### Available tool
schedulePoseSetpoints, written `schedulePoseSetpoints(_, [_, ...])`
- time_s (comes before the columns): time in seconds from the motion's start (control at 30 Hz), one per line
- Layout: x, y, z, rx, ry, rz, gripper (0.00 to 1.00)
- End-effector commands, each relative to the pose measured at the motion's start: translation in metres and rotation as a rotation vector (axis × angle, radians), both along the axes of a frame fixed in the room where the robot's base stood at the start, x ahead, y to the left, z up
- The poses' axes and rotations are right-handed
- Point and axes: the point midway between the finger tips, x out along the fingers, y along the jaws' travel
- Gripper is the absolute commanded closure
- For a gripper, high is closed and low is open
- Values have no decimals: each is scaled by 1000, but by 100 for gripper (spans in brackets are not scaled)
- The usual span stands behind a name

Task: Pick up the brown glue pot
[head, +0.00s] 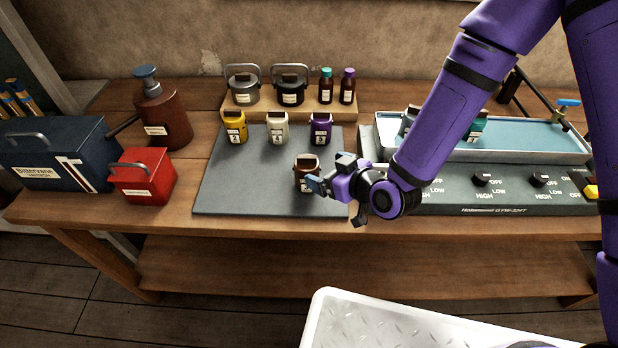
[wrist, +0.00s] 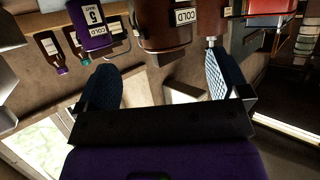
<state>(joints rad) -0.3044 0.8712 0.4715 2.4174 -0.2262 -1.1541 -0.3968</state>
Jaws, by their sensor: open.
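The brown glue pot (head: 304,170) stands upright on the front right part of the dark mat (head: 250,195), a white label on its front. My gripper (head: 326,184) is at its right front side and hides part of it. In the wrist view the brown pot (wrist: 160,28) shows at the top, with a COLD label. My open gripper (wrist: 160,62) has its two blue fingers spread, one to each side of the pot's line. The pot appears just beyond the fingertips; I cannot tell whether any finger touches it.
Yellow (head: 234,127), white (head: 278,128) and purple (head: 320,129) pots stand behind on the mat. A wooden rack (head: 265,112) holds lidded pots and bottles. A grey control unit (head: 470,195) is to the right, a red box (head: 145,180) to the left. The mat's left front is clear.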

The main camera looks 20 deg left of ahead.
Motion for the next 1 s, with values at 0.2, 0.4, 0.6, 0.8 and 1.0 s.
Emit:
schedulePoseSetpoints(0.2, [8, 13, -6, 0, 0, 0, 6])
schedulePoseSetpoints(0.4, [14, 34, -13, 0, 0, 0, 6])
schedulePoseSetpoints(0.6, [25, 54, -21, -1, 1, 0, 6])
schedulePoseSetpoints(0.8, [27, 59, -23, -1, 1, 0, 6])
schedulePoseSetpoints(1.0, [27, 58, -23, -1, 1, 0, 22])
